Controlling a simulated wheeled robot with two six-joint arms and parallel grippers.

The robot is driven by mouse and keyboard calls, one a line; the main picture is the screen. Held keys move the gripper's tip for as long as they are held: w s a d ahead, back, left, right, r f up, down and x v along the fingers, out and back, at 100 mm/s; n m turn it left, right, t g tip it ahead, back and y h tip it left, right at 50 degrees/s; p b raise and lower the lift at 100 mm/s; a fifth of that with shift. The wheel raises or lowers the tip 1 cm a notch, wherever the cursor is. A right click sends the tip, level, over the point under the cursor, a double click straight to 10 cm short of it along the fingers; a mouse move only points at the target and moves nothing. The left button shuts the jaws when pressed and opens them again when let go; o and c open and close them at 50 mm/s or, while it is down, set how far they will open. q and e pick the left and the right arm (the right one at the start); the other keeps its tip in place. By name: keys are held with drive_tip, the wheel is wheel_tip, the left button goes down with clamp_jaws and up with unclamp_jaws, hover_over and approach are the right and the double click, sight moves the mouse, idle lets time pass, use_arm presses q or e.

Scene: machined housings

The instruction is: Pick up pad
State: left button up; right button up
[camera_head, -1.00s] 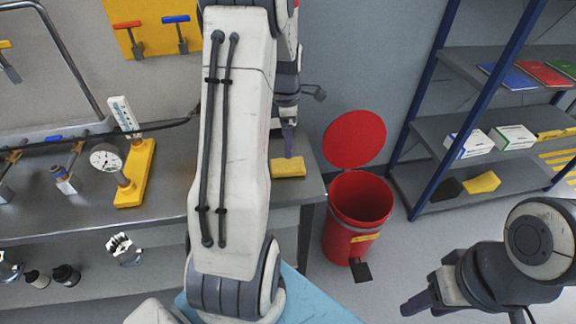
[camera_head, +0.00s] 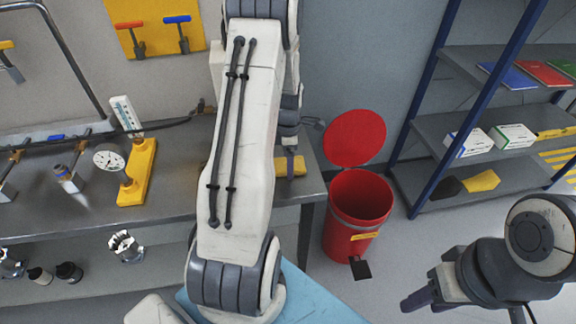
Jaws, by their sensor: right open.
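A yellow pad (camera_head: 299,168) lies flat on the grey workbench near its right end. My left gripper (camera_head: 290,166) points down at the pad, with its dark fingers overlapping it in the picture. The fingers are seen edge-on and partly behind my arm, so I cannot tell their opening or whether they touch the pad. My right gripper (camera_head: 421,300) is open and empty at the lower right, over the floor and away from the bench.
A red bin (camera_head: 352,230) with its lid raised stands right of the workbench (camera_head: 180,178). A dial gauge on a yellow stand (camera_head: 138,175) is left of my arm. A blue-framed shelf (camera_head: 445,125) with boxes and another yellow item (camera_head: 482,181) stands right.

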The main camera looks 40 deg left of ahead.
use_arm(q)
drive_tip(key=c, duration=0.9)
drive_tip(key=shift+o, duration=0.2)
drive_tip(key=shift+r, duration=0.55)
wheel_tip(320, 180, up, 3)
drive_tip(key=shift+w+f+b, duration=0.1)
drive_tip(key=shift+f+b, duration=0.05)
drive_tip(key=shift+b, duration=0.2)
drive_tip(key=w+d+r+b, duration=0.1)
drive_tip(key=d+r, duration=0.6)
drive_tip(key=d, duration=0.4)
drive_tip(key=shift+w+d+r, duration=0.15)
drive_tip(key=shift+w+d, duration=0.1)
drive_tip(key=shift+d, duration=0.05)
